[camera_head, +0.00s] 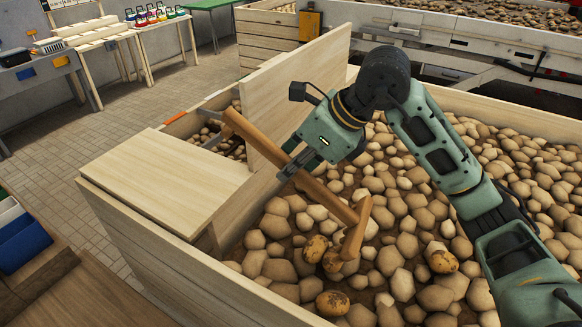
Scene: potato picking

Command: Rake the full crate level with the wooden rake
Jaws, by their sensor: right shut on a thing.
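The wooden crate (137,238) is filled with many potatoes (403,284), whose surface looks uneven, with lumps and dips. My right gripper (291,171) is shut on the handle of the wooden rake (327,197). The handle slants from upper left to lower right. The rake's head (354,232) is at the lower right end, low over the potatoes near the crate's left part; I cannot tell if it touches them. Several darker, spotted potatoes (333,303) lie near the head. My left gripper is not in view.
A pale board (297,93) stands upright beside the rake's handle. A flat wooden lid (170,172) covers the crate's left corner. Blue bins (20,243) stand at the left edge. A table with coloured items (152,18) is at the back. The tiled floor between is clear.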

